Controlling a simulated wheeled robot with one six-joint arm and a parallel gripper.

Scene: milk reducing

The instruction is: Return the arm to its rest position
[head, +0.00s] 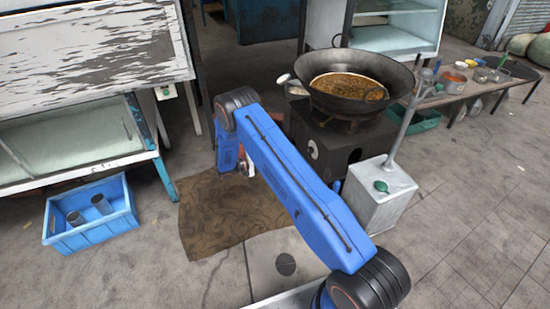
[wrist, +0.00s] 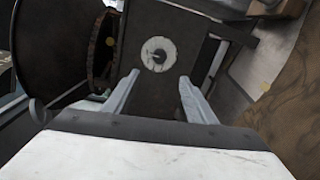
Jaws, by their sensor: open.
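My blue arm (head: 300,185) reaches from the lower right up and over to the left in the head view. Its wrist end hangs down over the brown mat (head: 225,212). My gripper (wrist: 155,78) shows in the wrist view with two pale fingers spread apart and nothing between them. Beyond the fingers is the dark front of the stove (wrist: 195,20), with a round white knob (wrist: 158,54). In the head view the fingertips are mostly hidden by the wrist, close to the left of the stove.
A large wok (head: 350,85) of brown food sits on the stove. A grey box with a post (head: 378,200) stands right of the stove, near my arm. A blue crate (head: 85,235) holding two cups is at left. A low table (head: 465,90) stands at right. Paving at lower right is clear.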

